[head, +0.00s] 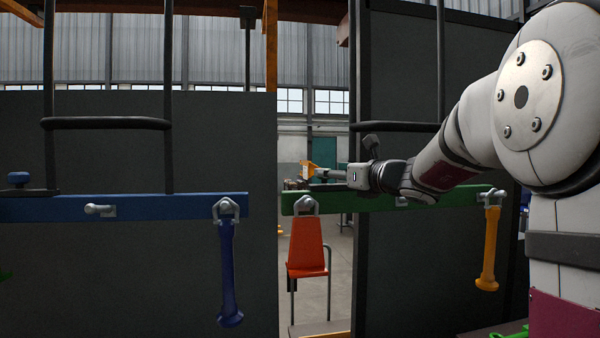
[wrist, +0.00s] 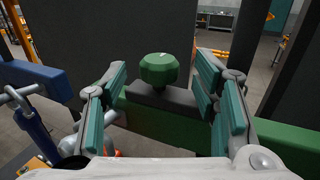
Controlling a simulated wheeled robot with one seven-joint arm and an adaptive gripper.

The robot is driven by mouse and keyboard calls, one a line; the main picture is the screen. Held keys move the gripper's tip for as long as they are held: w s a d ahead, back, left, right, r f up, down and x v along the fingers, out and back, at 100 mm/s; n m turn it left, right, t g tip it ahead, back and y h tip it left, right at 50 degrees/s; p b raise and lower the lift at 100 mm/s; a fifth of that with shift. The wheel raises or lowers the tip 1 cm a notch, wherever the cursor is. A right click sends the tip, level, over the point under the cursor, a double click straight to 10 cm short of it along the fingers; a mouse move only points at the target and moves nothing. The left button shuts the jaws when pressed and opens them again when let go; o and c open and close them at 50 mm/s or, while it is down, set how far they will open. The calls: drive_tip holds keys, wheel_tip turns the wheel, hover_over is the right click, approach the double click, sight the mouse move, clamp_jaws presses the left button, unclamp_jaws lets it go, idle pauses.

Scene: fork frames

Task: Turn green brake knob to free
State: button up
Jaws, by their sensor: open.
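The green brake knob (wrist: 158,69) is a faceted cap on a short dark base (wrist: 163,97) on top of the green beam (wrist: 150,122). My gripper (wrist: 162,74) is open, with one teal-padded finger on each side of the knob and visible space between pads and knob. Whether the knob is fully between the fingertips or slightly beyond them is hard to tell. In the head view my gripper (head: 335,174) is above the left end of the green beam (head: 345,203); the knob cannot be made out there.
A blue beam (head: 150,207) with a blue knob (head: 18,180) and a hanging blue handle (head: 228,275) stands left, across a gap. An orange handle (head: 488,250) hangs from the green beam's right end. Dark panels and black rails (head: 105,123) rise behind both beams.

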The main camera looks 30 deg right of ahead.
drive_tip(key=shift+w+a, duration=0.15)
drive_tip(key=shift+w, duration=0.85)
drive_tip(key=shift+w+a, duration=0.1)
drive_tip(key=shift+w, duration=0.9)
drive_tip(key=shift+c, duration=0.4)
drive_tip(key=c, duration=1.1)
